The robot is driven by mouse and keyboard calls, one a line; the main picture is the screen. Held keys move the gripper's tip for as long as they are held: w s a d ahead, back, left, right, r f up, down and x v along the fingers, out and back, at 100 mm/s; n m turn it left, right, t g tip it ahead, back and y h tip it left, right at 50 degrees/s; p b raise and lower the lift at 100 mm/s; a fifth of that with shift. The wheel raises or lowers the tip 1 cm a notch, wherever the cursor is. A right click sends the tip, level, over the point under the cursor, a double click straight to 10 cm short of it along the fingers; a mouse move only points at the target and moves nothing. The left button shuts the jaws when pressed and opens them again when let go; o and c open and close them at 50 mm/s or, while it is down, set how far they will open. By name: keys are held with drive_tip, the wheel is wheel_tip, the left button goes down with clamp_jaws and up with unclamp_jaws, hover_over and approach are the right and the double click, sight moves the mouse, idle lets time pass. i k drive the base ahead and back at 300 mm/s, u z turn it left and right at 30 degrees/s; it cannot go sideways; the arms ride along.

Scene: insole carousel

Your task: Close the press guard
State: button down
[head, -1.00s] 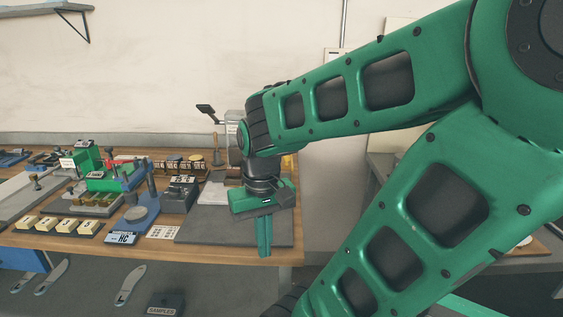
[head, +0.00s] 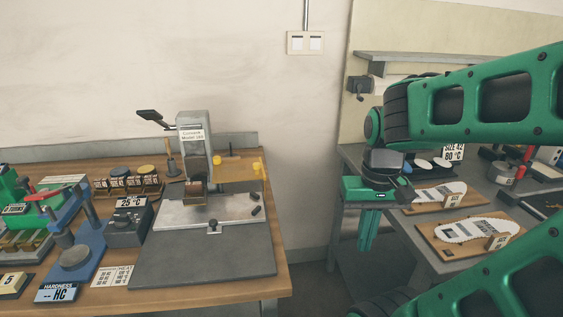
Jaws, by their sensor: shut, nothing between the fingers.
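A grey machine (head: 196,140) with a label on its upright column stands on the left bench, and I take it for the press. A yellow, see-through guard panel (head: 232,174) sticks out to the right of its head, with knobs at its right end. The front of the head is not covered by this panel, so the guard looks swung open. My gripper (head: 366,246) points down with its fingers together and empty. In the picture it is well to the right of the guard, over the gap between the two benches, and touches nothing.
The grey mat (head: 205,268) in front of the machine is clear. A hardness tester (head: 76,255), a 25 °C box (head: 128,225) and a stamp rack stand left of it. On the right bench, insole boards (head: 470,232) lie near my arm. A wall shelf (head: 450,58) hangs above.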

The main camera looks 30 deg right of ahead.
sight(242, 170)
drive_tip(key=z, duration=1.3)
drive_tip(key=k, duration=0.75)
drive_tip(key=u, duration=0.95)
drive_tip(key=i, duration=1)
